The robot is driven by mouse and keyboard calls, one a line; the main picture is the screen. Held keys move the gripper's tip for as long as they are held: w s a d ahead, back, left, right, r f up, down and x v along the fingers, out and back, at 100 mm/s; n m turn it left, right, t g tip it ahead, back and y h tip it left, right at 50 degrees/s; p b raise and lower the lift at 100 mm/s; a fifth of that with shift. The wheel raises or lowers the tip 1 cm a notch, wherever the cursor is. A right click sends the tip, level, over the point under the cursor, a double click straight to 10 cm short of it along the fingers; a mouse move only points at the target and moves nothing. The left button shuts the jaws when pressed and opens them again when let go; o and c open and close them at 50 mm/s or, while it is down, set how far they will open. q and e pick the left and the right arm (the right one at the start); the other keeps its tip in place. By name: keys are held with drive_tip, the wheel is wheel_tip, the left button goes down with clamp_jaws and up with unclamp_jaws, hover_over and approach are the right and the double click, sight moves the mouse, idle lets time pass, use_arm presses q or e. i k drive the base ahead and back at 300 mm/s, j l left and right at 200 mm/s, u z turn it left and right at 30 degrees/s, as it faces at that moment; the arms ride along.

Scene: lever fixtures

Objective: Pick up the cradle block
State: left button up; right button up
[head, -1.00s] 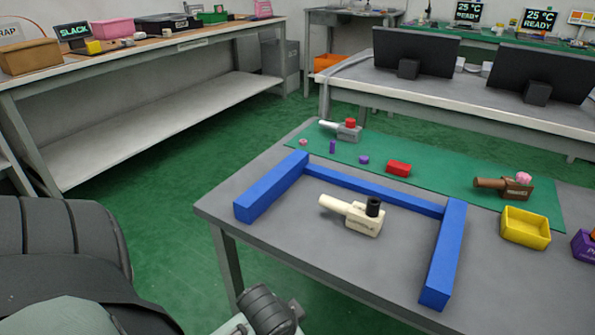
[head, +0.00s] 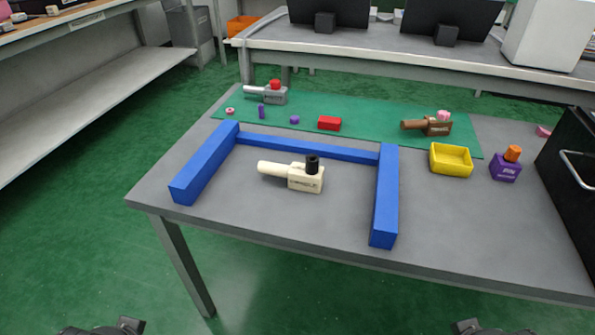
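No block is clearly marked as the cradle block; the small labels are hard to read. A cream block (head: 305,181) with a pale handle pointing left and a black knob (head: 312,164) sits inside the blue three-sided frame. A grey block (head: 274,96) with a red knob and a brown block (head: 437,127) with a pink knob sit on the green mat. A purple block (head: 505,171) with an orange knob stands at right. Dark parts of my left gripper (head: 130,325) and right gripper (head: 468,326) show at the bottom edge, away from all blocks. Their fingers are hidden.
The blue frame (head: 386,200) opens toward me on the grey table (head: 290,233). A red block (head: 330,123) and small purple and pink pieces lie on the green mat (head: 375,133). A yellow tray (head: 452,160) and a black cabinet (head: 575,180) stand at right.

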sight(307, 176)
drive_tip(key=j+z, duration=0.2)
drive_tip(key=z, duration=0.9)
drive_tip(key=k+j+z, duration=0.2)
drive_tip(key=j+z, duration=0.3)
drive_tip(key=k+j+z, duration=0.3)
drive_tip(key=z, duration=0.15)
drive_tip(key=k+j+z, duration=0.1)
drive_tip(key=k+j, duration=0.4)
drive_tip(key=i+j, duration=0.1)
drive_tip(key=i, duration=0.3)
